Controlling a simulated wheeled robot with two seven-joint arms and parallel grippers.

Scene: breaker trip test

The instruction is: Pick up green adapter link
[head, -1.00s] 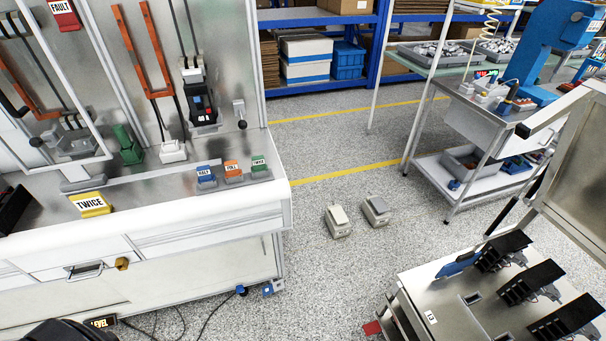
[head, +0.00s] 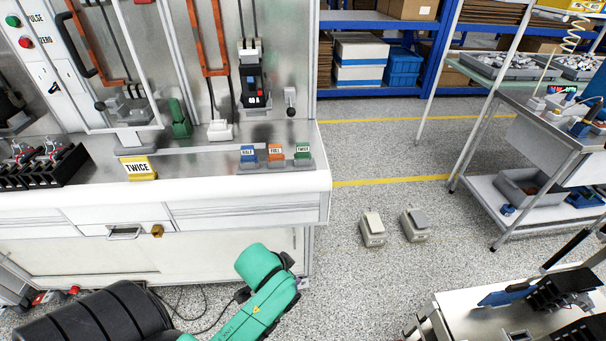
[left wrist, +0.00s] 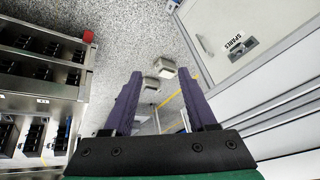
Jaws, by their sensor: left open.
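The green adapter link (head: 303,150), labelled TWICE, stands at the right end of a row on the bench top near its right edge. Beside it stand an orange link (head: 275,151) labelled FULL and a blue link (head: 248,153) whose label seems to read HALF. My left gripper (left wrist: 163,82) shows only in the left wrist view; its two purple fingers are spread apart with nothing between them, over the floor. The green link is not visible in that view. My right gripper is not in view.
The yellow TWICE sign (head: 138,168) and a green upright piece (head: 180,119) are on the bench (head: 215,182). Two small pedals (head: 372,229) lie on the floor. A cart (head: 520,190) stands at right. A SPARES drawer (left wrist: 238,45) shows in the wrist view.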

